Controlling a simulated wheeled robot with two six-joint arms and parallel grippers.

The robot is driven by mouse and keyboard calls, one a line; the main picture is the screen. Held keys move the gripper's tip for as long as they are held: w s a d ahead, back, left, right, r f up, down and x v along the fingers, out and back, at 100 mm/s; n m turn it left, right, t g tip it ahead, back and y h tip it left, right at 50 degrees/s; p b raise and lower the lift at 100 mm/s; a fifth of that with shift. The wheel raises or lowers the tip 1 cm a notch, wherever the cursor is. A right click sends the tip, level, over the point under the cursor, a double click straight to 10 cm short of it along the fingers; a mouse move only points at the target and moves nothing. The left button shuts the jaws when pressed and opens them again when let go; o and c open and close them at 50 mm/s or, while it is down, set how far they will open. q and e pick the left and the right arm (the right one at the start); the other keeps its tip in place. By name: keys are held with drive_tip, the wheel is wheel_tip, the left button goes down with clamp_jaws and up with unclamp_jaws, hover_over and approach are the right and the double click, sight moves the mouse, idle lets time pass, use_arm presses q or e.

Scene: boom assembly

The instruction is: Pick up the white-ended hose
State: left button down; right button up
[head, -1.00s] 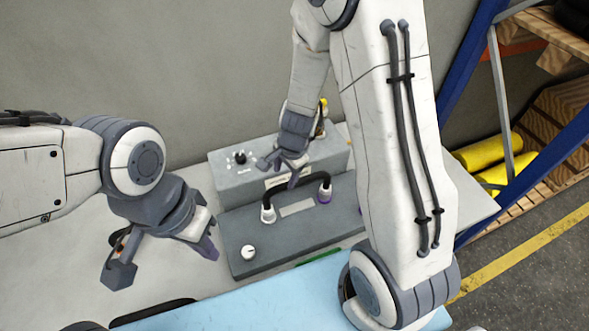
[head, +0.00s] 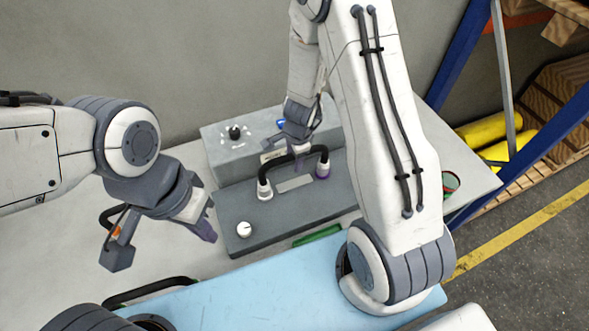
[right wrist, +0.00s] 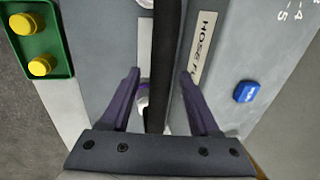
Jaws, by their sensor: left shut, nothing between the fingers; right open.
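The hose (head: 292,157) is a black arch on the grey panel. Its left end has a white collar (head: 264,188) and its right end a purple collar (head: 322,168). My right gripper (head: 296,148) is at the top of the arch. In the right wrist view, the hose (right wrist: 166,50) runs between the parted purple fingers of this gripper (right wrist: 160,75), with gaps on both sides. The white collar (right wrist: 146,4) shows at the top edge there. My left gripper (head: 206,230) is shut and empty, left of the panel and apart from the hose.
A grey box (head: 228,158) with a black knob and a blue button (right wrist: 246,92) stands behind the panel (head: 290,212). A green tray (right wrist: 62,50) with yellow pieces lies beside the panel. A light blue surface (head: 260,290) is in front.

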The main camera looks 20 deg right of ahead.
drive_tip(key=shift+w+f+b, duration=0.2)
drive_tip(key=shift+f+b, duration=0.1)
drive_tip(key=shift+f, duration=0.7)
clamp_jaws()
idle(0.6)
